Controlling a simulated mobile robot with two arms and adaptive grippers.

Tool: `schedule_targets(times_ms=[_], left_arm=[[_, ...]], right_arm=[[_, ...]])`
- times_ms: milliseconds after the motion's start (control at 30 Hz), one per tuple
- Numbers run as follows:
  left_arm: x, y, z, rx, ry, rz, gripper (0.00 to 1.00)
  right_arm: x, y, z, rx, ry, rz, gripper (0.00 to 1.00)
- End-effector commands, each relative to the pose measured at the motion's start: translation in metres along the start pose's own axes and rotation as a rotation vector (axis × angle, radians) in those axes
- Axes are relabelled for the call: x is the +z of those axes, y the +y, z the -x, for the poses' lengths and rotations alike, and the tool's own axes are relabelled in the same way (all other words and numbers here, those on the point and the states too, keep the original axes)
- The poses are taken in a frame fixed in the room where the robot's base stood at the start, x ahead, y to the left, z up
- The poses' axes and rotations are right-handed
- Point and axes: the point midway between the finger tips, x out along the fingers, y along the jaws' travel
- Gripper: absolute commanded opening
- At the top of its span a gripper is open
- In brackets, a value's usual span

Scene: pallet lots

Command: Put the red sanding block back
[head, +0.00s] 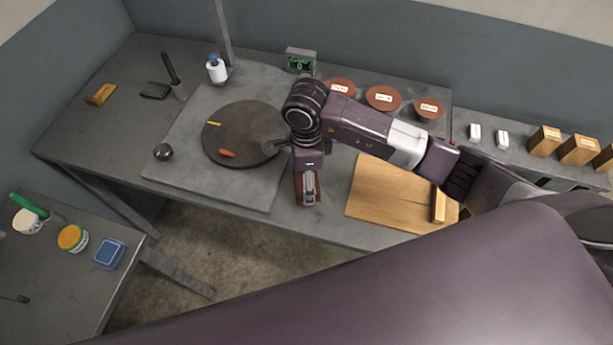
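A dark red block-like piece (298,190) lies at the front edge of the main table, and it appears to be the red sanding block. My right gripper (309,200) points down directly over it and hides its middle. The fingers are too small and overlapped to tell whether they are shut on it or only above it. My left gripper is not in view.
A wooden board (382,196) lies to the right. Several labelled brown discs (383,98) line the back. A side table (75,290) holds jars and a blue box (109,254).

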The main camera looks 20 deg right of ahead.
Motion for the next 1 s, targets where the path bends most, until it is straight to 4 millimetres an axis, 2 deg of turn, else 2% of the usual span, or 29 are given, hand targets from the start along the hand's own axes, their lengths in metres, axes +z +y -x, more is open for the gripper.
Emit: schedule_targets(times_ms=[400, 433, 567, 933, 1000], left_arm=[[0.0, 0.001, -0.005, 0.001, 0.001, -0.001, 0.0], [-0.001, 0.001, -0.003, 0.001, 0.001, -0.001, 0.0], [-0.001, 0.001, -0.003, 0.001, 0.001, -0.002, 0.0], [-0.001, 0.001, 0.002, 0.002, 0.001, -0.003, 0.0], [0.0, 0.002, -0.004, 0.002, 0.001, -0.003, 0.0]], right_arm=[[0.0, -0.001, -0.007, -0.002, 0.0, 0.001, 0.43], [0.0, 0.0, -0.005, -0.001, 0.0, 0.001, 0.69], [0.0, 0.0, -0.005, -0.001, 0.0, 0.0, 0.84], [0.0, 0.0, 0.0, 0.0, -0.001, 0.0, 0.84], [0.0, -0.002, 0.004, -0.004, -0.002, 0.001, 0.84]])
